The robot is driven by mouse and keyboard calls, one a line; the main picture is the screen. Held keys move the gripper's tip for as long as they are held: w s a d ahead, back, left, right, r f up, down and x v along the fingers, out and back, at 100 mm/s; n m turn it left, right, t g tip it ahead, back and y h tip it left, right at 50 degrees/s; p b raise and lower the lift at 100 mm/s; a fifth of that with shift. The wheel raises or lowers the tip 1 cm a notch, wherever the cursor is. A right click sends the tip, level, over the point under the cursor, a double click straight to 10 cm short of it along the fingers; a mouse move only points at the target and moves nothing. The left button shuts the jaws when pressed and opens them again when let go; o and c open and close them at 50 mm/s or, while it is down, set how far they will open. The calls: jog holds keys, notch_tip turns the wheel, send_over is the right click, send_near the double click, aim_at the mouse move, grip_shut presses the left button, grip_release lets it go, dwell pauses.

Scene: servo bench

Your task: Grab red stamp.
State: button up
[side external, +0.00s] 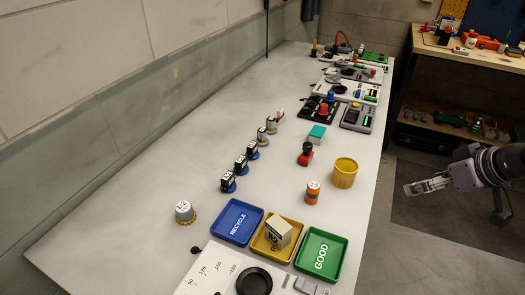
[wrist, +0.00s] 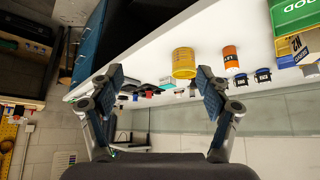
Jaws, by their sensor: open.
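The red stamp (side external: 305,155) has a red base and a dark top. It stands upright on the white bench in the side external view, left of the yellow cup and below the teal block. In the wrist view I cannot pick it out surely among the small things between my fingers. My gripper (side external: 424,186) is off the right edge of the bench, well to the right of the stamp. In the wrist view its two fingers (wrist: 158,78) are spread wide, with nothing held between them.
The yellow cup (side external: 344,173) stands between my gripper and the stamp. An orange cylinder (side external: 312,192) is below the stamp. Blue (side external: 215,228), yellow (side external: 263,247) and green (side external: 342,258) trays lie in front. Several dark servos line the left. Panels (side external: 357,117) fill the back.

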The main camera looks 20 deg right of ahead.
jog(key=w+a+r+n+g, duration=0.2)
jog(key=w+r+n, duration=0.1)
jog(key=w+r, duration=0.4)
jog(key=n+g, duration=0.5)
jog(key=n, duration=0.1)
send_over(307, 153)
jog(key=d, duration=0.1)
jog(key=f, duration=0.7)
jog(key=shift+w+f, duration=0.3)
jog(key=shift+f, duration=0.45)
jog(key=f, duration=1)
jog(key=shift+a, duration=0.25)
